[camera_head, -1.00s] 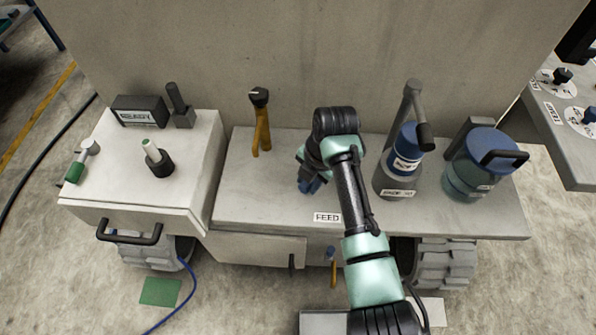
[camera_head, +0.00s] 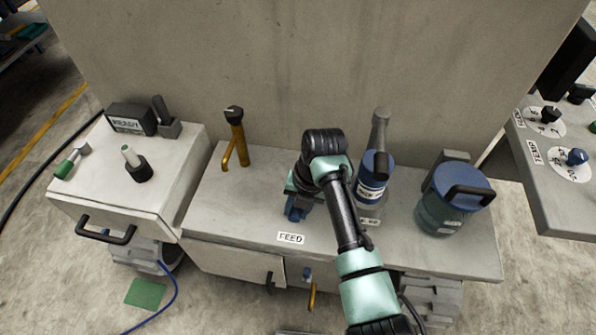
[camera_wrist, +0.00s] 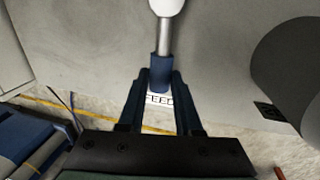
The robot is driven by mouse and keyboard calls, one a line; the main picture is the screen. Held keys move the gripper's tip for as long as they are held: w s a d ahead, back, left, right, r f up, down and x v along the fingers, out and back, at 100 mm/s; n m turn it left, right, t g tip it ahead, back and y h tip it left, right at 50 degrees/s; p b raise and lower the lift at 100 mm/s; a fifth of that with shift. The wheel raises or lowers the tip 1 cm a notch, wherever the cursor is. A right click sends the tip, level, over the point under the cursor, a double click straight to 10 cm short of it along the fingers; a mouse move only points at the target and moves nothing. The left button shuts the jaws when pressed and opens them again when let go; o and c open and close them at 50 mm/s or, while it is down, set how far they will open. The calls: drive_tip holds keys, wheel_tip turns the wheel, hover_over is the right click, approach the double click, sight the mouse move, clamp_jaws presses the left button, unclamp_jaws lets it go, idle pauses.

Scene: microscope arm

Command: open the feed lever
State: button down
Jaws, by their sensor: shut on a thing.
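The feed lever shows in the wrist view as a pale metal rod (camera_wrist: 164,36) with a blue grip (camera_wrist: 159,72) at its end. My gripper (camera_wrist: 160,82) has its two dark fingers on either side of the blue grip and is shut on it. In the head view my gripper (camera_head: 297,208) is low over the bench, behind the FEED label (camera_head: 290,238). My wrist and forearm hide most of the lever there.
On the bench (camera_head: 225,215), a yellow tap (camera_head: 238,150) stands to the left. A blue-banded bottle (camera_head: 372,180) with a grey handle and a blue-lidded jar (camera_head: 452,205) stand to the right. A white cabinet (camera_head: 95,200) is at far left, a dial panel (camera_head: 560,190) at far right.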

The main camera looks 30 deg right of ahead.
drive_tip(key=shift+d, duration=0.1)
idle(0.3)
drive_tip(key=c, duration=0.6)
unclamp_jaws()
wheel_tip(320, 180, up, 13)
drive_tip(key=s+d, duration=0.1)
drive_tip(key=d, duration=0.1)
drive_tip(key=shift+s+p, duration=0.35)
drive_tip(key=shift+p, duration=0.05)
drive_tip(key=shift+a+f, duration=0.1)
drive_tip(key=shift+f, duration=0.05)
